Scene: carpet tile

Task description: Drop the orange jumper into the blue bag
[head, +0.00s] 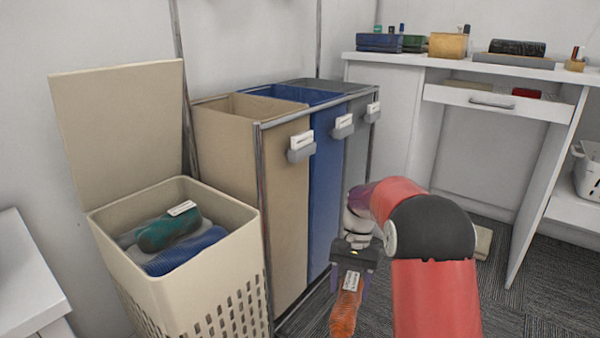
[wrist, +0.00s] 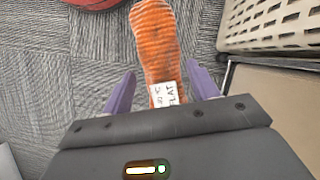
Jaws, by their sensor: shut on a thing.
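The orange jumper (head: 345,312) is a rolled, ribbed bundle with a white tag. My gripper (head: 350,275) is shut on it and holds it in front of the bag stand, low and to the right of the hamper. In the wrist view the jumper (wrist: 157,45) extends away between the two purple fingers of my gripper (wrist: 161,90), its tag close to the palm. The blue bag (head: 325,165) is the middle one of three bags in a metal-framed stand. Its top is open; its inside is mostly hidden. The jumper is outside the bag, below its rim.
A beige bag (head: 285,195) and a grey bag (head: 357,140) flank the blue one. A lidded hamper (head: 190,290) with green and blue clothes stands at left. A white desk (head: 480,70) with an open drawer stands at right.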

